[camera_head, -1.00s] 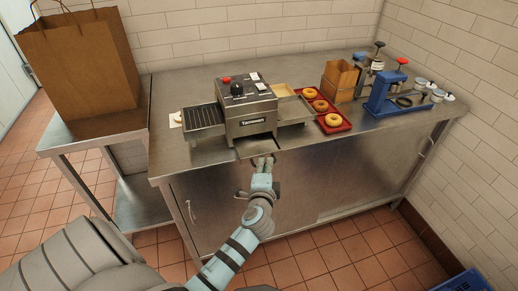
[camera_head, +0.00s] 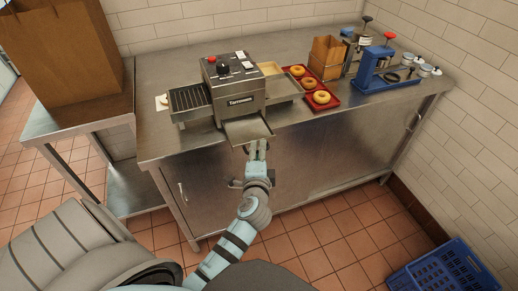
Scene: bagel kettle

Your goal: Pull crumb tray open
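The crumb tray (camera_head: 246,129) is a flat metal plate. It sticks out from under the front of the grey bagel toaster (camera_head: 237,93) and reaches past the counter's front edge. My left gripper (camera_head: 257,147) is at the tray's front edge, toward its right side. Its two fingers are close together and look closed on the edge; the exact contact is too small to see. The back of the tray is hidden under the toaster. My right gripper is not in view.
A ribbed side tray (camera_head: 190,98) is left of the toaster. A red tray (camera_head: 337,100) with bagels, a paper bag (camera_head: 326,57) and a blue press (camera_head: 372,71) stand to the right. A blue crate (camera_head: 447,272) is on the floor at lower right.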

